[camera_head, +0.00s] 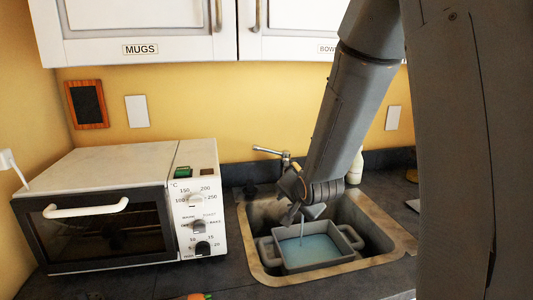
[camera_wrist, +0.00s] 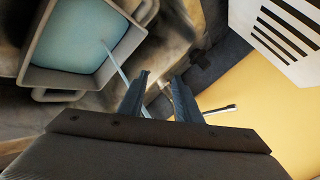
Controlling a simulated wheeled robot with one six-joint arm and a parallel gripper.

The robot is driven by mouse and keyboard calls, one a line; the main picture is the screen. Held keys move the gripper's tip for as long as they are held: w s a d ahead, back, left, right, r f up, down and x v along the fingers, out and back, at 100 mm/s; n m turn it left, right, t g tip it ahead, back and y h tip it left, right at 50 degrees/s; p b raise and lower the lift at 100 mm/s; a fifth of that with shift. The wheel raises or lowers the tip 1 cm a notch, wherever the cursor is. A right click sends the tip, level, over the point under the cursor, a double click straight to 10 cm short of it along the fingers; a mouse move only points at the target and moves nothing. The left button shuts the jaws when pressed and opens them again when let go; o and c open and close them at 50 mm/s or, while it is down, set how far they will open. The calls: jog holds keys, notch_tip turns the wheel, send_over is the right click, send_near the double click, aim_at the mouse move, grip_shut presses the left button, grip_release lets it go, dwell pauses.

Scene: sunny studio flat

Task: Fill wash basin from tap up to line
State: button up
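The grey two-handled wash basin (camera_head: 348,254) sits inside the metal sink and holds pale blue water (camera_head: 308,250). In the wrist view the basin (camera_wrist: 40,78) is at the upper left, with its water (camera_wrist: 78,35) inside. A thin stream (camera_wrist: 116,62) runs down into the water. No fill line can be made out. The tap's lever (camera_head: 268,151) sticks out to the left behind my arm, and its tip shows in the wrist view (camera_wrist: 222,109). My arm hides most of the tap. My gripper (camera_wrist: 160,78) is open and empty, above the sink by the tap.
The metal sink (camera_head: 256,262) is set in a dark worktop. A white toaster oven (camera_head: 100,165) stands left of it. Cupboards (camera_head: 140,25) hang above. A pale bottle (camera_head: 355,168) stands behind the sink, right of my arm. A strip of worktop in front is mostly clear.

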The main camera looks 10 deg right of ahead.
jog(key=w+r+m+t+y, duration=0.1)
jog(key=w+r+m+t, duration=0.35)
jog(key=w, duration=0.35)
jog(key=m+t+y+b, duration=0.1)
jog(key=m+t+y, duration=0.15)
jog(key=m, duration=0.25)
send_near(267, 151)
jog(key=shift+t+h, duration=0.35)
jog(key=shift+t, duration=0.05)
jog(key=w, duration=0.3)
jog(key=w+a+p, duration=0.1)
jog(key=w, duration=0.3)
jog(key=w+a+p, duration=0.1)
jog(key=w, duration=0.2)
jog(key=shift+w+a+f, duration=0.1)
jog(key=shift+w+f, duration=0.1)
jog(key=shift+w, duration=0.1)
grip_shut()
